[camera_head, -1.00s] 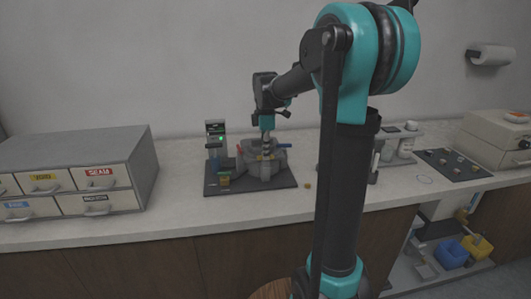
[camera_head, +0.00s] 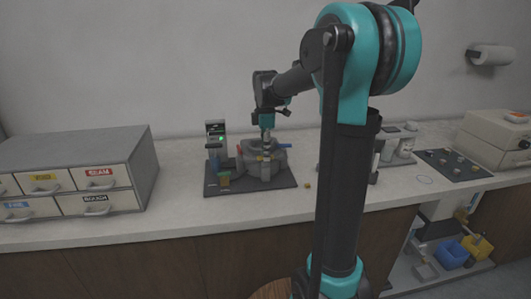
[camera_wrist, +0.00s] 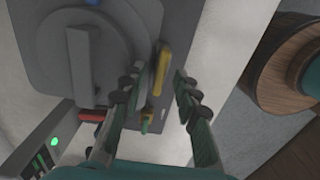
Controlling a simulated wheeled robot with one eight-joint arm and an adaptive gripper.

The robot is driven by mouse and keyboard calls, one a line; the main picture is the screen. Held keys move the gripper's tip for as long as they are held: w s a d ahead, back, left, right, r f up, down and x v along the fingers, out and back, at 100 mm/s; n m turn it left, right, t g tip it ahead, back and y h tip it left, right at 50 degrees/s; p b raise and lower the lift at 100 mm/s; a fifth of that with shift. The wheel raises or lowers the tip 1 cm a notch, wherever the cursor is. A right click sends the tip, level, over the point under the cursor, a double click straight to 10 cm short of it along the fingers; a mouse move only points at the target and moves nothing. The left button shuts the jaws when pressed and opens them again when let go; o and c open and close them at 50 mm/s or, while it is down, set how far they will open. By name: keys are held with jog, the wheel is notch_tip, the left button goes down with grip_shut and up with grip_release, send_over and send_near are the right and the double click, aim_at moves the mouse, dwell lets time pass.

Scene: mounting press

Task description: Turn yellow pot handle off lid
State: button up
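The grey pot (camera_head: 262,170) stands on a dark base plate on the counter, with its round lid (camera_wrist: 112,28) in the wrist view. The yellow handle (camera_wrist: 162,68) sticks out at the lid's edge. A red handle (camera_wrist: 92,114) and a blue handle (camera_head: 285,146) sit at other places around the rim. My gripper (camera_wrist: 160,92) is open over the pot's edge. Its two fingers are apart, with the yellow handle's near end between or just beyond the fingertips. Contact cannot be told. In the head view the wrist partly hides the lid.
A control unit with a green light (camera_head: 215,138) stands at the pot's left. A grey drawer cabinet (camera_head: 140,165) is further left. A dark mat with small pieces (camera_head: 452,163) and a beige machine (camera_head: 495,138) lie right. A small tan piece (camera_head: 307,185) lies beside the base plate.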

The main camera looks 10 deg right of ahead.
notch_tip(320, 180, up, 12)
jog(key=shift+f, duration=0.2)
dwell(0.4)
